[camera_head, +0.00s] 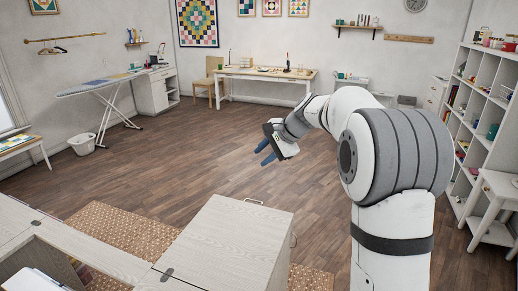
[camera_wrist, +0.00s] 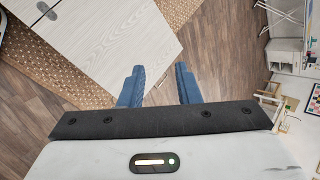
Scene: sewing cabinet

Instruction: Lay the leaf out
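The pale wood sewing cabinet stands at the lower left of the head view, with a flat pale panel (camera_head: 232,238) that looks like the leaf. A metal hinge (camera_head: 166,274) shows at the panel's near left corner. In the wrist view the pale panel (camera_wrist: 110,40) fills the upper left. My gripper (camera_head: 265,152) hangs over open floor beyond the panel. Its blue fingers (camera_wrist: 159,80) are apart, with nothing between them.
A woven rug (camera_head: 115,231) lies under the cabinet. An ironing board (camera_head: 100,86), a white basket (camera_head: 83,144) and a long table (camera_head: 265,74) stand farther back. White shelves (camera_head: 480,110) and a side table (camera_head: 495,190) stand at the right. The middle floor is clear.

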